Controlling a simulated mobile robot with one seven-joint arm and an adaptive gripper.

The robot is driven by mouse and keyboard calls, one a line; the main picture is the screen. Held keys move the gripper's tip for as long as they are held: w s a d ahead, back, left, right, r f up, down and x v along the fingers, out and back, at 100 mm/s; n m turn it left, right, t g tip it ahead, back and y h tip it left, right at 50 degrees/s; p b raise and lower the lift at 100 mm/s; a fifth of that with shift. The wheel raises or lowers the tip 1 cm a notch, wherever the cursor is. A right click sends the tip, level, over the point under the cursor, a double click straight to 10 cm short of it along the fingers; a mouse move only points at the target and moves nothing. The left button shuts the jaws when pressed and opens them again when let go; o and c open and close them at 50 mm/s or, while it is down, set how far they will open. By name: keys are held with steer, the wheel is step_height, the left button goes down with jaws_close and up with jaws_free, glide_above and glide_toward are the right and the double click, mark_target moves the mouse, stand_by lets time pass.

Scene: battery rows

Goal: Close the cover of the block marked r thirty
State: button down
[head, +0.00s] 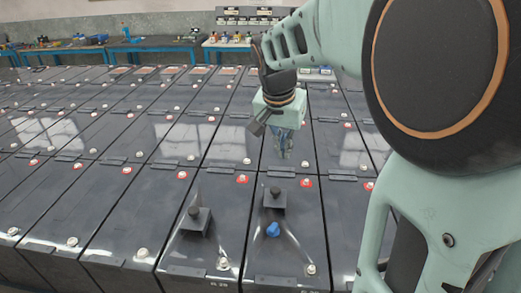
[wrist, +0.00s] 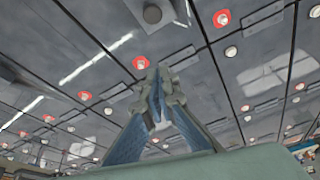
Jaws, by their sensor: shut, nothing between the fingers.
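The front block (head: 284,258) at centre right in the head view carries small lettering at its front edge, cut by the frame and too small to read surely. On its top stands a black square piece with a knob (head: 274,200). A blue part (head: 273,230) shows just in front of that piece. My gripper (head: 283,153) points down above the row behind this block, apart from the black piece. Its fingers are shut and empty.
The neighbouring block (head: 180,262) on the left has a similar black piece with a knob (head: 195,217) and no blue part showing. Rows of dark blocks with red-ringed and pale terminals fill the floor. Blue workbenches (head: 160,48) stand along the back wall.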

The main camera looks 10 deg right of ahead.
mark_target(275, 197)
steer(key=x, duration=0.9)
steer(key=shift+a+f, duration=0.25)
steer(key=shift+f, duration=0.1)
steer(key=s+a, duration=0.1)
steer(key=s+a+p, duration=0.1)
steer(key=shift+s+r, duration=0.2)
steer(key=shift+s, duration=0.2)
steer(key=shift+s+a+f, duration=0.1)
steer(key=shift+s+a, duration=0.05)
steer(key=shift+s, duration=0.1)
